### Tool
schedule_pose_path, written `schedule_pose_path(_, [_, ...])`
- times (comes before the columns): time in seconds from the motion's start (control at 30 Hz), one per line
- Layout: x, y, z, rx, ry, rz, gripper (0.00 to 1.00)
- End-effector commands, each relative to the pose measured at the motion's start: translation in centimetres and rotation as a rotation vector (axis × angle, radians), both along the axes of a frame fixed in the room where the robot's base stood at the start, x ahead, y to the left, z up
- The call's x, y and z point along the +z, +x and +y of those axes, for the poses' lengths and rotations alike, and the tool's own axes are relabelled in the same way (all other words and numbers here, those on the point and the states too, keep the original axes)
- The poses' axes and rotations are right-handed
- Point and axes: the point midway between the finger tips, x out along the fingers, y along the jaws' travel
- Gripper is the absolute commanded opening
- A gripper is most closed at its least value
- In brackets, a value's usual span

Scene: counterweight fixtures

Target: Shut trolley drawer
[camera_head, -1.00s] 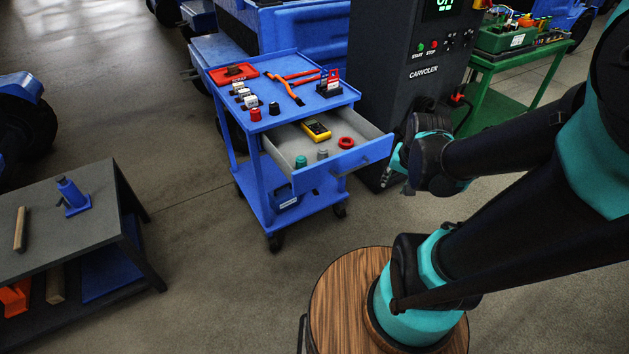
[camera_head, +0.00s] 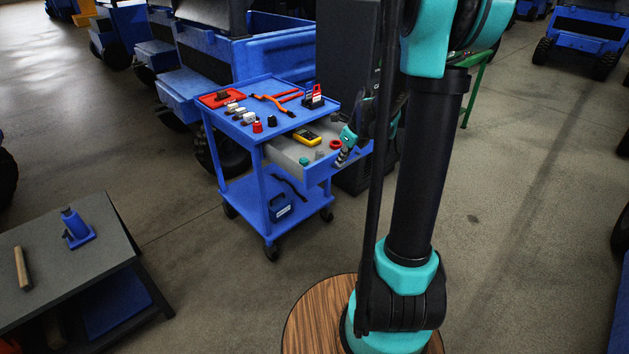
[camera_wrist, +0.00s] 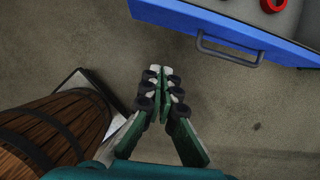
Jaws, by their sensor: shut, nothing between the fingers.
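The blue trolley (camera_head: 262,190) stands in the middle of the head view with its drawer (camera_head: 290,155) pulled out. The blue drawer front (camera_head: 322,170) also shows at the top right of the wrist view (camera_wrist: 205,18), with its dark bar handle (camera_wrist: 230,51). My gripper (camera_head: 341,158) overlaps the drawer front in the head view. In the wrist view my gripper (camera_wrist: 161,72) is shut and empty, outside the drawer and a little short of the handle, with floor visible between them. My arm hides part of the drawer's right side.
The drawer holds a yellow meter (camera_head: 307,137), a red ring (camera_head: 336,145) and small pieces. Tools lie on the trolley top (camera_head: 285,112). A dark cabinet (camera_head: 345,70) stands behind. A low grey table (camera_head: 75,265) is at left. Floor in front of the trolley is clear.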

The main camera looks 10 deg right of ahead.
Motion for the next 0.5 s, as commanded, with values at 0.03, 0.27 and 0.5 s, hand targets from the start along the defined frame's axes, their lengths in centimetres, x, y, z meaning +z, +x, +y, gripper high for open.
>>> schedule_pose_path(0.03, [-0.1,0.3,-0.1,-0.021,0.009,0.005,0.00])
schedule_pose_path(0.27, [-1.5,0.9,0.3,-0.039,0.016,0.009,0.00])
schedule_pose_path(0.5, [-4.8,2.0,1.1,-0.038,0.016,0.009,0.00])
